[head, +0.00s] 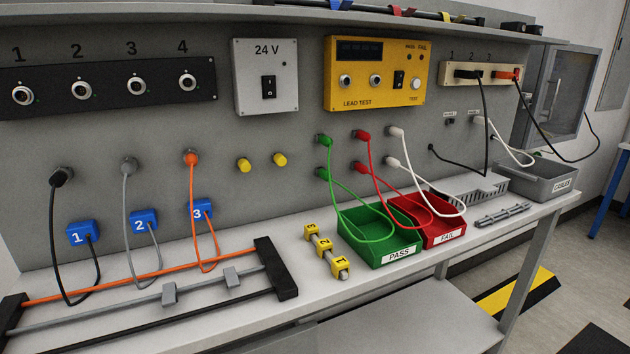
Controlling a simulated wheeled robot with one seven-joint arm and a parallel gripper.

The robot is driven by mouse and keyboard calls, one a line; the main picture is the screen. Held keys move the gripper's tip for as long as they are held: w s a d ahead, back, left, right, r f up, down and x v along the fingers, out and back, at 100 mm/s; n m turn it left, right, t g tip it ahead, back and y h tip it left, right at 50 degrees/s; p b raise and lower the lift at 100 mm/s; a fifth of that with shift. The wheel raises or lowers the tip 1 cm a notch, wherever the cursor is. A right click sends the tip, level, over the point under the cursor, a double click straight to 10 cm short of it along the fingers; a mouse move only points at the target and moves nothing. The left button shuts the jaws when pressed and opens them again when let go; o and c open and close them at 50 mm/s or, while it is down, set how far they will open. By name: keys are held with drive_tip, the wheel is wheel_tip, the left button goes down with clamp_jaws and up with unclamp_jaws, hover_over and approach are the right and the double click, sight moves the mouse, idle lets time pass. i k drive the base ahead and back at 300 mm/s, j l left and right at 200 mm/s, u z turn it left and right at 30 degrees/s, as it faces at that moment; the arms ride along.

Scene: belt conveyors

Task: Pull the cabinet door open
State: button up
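A grey cabinet (526,100) with a dark, window-like door panel (568,88) is mounted at the right end of the bench's back panel, in the head view. The door looks shut. A small light vertical piece, perhaps its handle, shows on the door's face. My gripper is not in view.
A grey bin (540,183) stands below the cabinet, and a black cable loops in front of it. Green PASS (390,253) and red FAIL (446,238) trays sit on the bench (375,290). Hanging leads and a cable rack fill the left. Floor at the right is mostly clear.

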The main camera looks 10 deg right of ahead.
sight(545, 77)
drive_tip(key=i+l+z, duration=0.1)
drive_tip(key=i+z, duration=0.2)
drive_tip(key=z, duration=0.15)
drive_tip(key=i+z, duration=0.35)
drive_tip(key=z, duration=0.15)
drive_tip(key=i+j+z, duration=0.15)
drive_tip(key=i+z, duration=0.15)
drive_tip(key=z, duration=0.15)
drive_tip(key=i+l+z, duration=0.1)
drive_tip(key=i+z, duration=0.5)
